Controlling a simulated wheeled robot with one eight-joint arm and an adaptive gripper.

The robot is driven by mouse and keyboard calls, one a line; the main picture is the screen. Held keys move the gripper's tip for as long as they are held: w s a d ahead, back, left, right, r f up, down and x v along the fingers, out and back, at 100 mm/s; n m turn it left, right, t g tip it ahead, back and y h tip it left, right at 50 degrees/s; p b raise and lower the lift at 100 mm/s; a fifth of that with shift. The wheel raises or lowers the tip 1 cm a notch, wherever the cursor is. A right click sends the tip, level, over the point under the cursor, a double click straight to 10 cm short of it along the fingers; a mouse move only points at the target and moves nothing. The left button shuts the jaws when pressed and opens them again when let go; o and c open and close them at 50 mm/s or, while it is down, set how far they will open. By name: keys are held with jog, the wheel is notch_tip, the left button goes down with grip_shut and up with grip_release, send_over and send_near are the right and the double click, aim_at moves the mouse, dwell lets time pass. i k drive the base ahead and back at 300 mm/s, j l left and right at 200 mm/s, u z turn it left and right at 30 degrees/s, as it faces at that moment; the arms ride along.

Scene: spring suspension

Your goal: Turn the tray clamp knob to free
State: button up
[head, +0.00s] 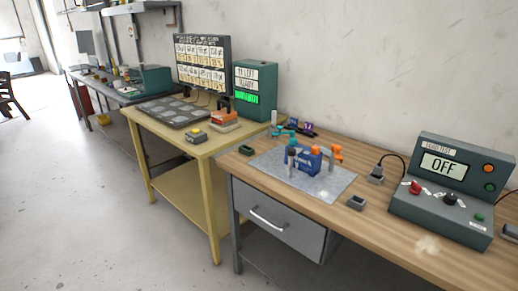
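I cannot pick out the tray clamp knob for sure in the head view. A dark flat tray (176,112) with several compartments lies on the yellow table (226,143), below a monitor. A blue fixture (303,159) with orange parts stands on a grey mat (333,185) on the wooden bench. My gripper is not in this view.
A grey-green tester (445,190) reading OFF, with red and black knobs, stands on the wooden bench (385,220). A teal display unit (255,90) and a monitor (202,62) stand behind. Small dark bins lie around the mat. The floor (90,215) at left is clear.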

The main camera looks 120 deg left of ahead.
aim_at(291, 152)
jog(key=u, duration=3.5)
